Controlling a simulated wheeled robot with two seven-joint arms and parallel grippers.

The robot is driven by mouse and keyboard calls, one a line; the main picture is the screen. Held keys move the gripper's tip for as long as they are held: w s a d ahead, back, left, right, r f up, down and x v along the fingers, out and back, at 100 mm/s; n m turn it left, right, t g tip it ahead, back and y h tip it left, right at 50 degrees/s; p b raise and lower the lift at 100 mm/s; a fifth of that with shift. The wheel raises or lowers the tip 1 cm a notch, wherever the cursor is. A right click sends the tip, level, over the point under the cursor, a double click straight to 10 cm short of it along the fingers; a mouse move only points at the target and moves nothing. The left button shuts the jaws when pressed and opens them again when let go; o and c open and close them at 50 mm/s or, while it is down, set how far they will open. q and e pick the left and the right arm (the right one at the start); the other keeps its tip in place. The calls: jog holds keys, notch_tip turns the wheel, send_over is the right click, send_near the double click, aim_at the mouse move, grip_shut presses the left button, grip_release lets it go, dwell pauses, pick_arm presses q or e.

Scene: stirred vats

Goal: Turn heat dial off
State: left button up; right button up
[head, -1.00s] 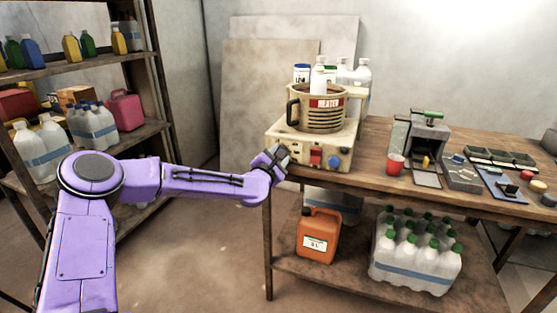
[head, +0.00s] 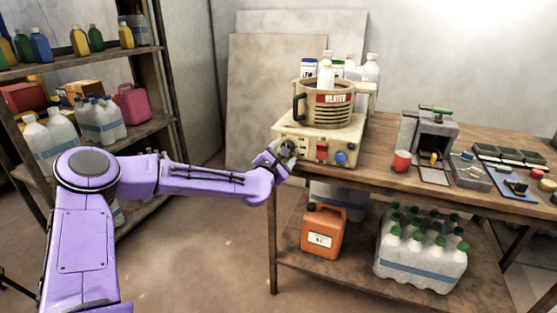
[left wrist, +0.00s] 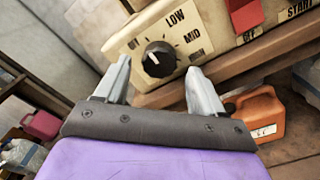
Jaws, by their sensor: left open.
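The heat dial (left wrist: 158,60) is a round black knob with a white pointer mark on the cream front panel of the heater base (head: 312,131). LOW and MID labels sit up and to the right of it in the left wrist view, with smaller lettering to its left. The pointer mark is on the knob's left part; its exact setting is hard to tell. My left gripper (left wrist: 158,73) is open, its two fingers on either side of the dial, with no clear contact. In the head view the left gripper (head: 282,151) covers the dial area. My right gripper is out of view.
A red switch (head: 322,151) and a blue button (head: 341,158) are right of the dial. A red cup (head: 401,161) is on the table. An orange canister (head: 323,232) stands on the shelf below.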

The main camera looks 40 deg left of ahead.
pick_arm(q)
jog(key=v, duration=0.8)
jog(key=shift+s+p, duration=0.35)
